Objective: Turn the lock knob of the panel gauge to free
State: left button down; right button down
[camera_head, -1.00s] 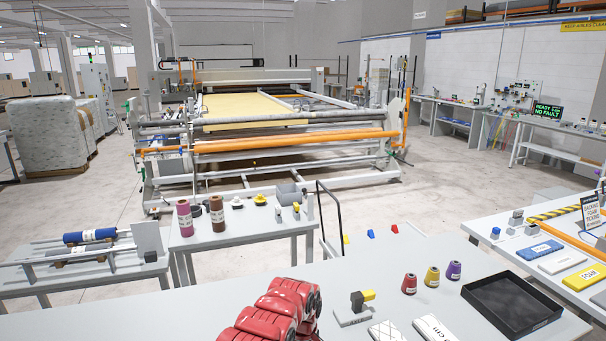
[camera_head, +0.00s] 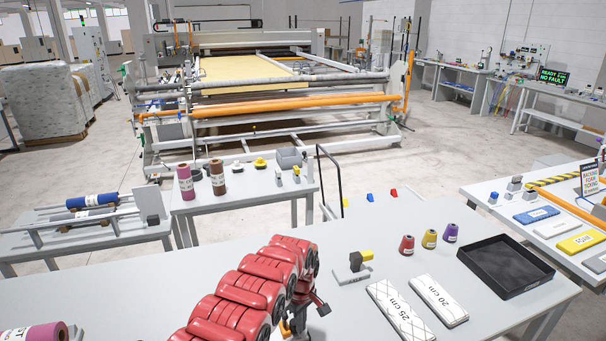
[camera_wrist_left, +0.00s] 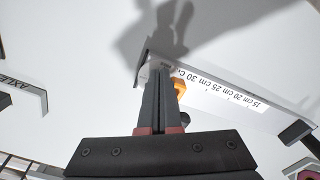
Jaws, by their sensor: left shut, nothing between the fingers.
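The panel gauge (camera_wrist_left: 225,92) shows in the left wrist view as a pale bar with a centimetre scale. Its orange knob (camera_wrist_left: 179,86) is beside my left gripper's fingertips and partly hidden by them. My left gripper (camera_wrist_left: 163,72) is shut and empty, its fingers over the gauge's 30 cm end. Whether they touch the knob I cannot tell. The knob's lock marking is not readable. In the head view my left gripper (camera_head: 303,312) hangs below the red arm, over the near table; the arm hides most of the gauge there. My right gripper is not in view.
A pink roll (camera_head: 35,332) lies at the near left. Table between bracket and cones is clear.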

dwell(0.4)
pick_arm(q)
jog(key=shift+s+d+r, duration=0.15)
jog(key=shift+s+d, duration=0.1)
jog(key=shift+d, duration=0.05)
notch_tip(320, 180, up, 6)
jog(key=shift+f+p, duration=0.15)
jog(key=shift+p, duration=0.55)
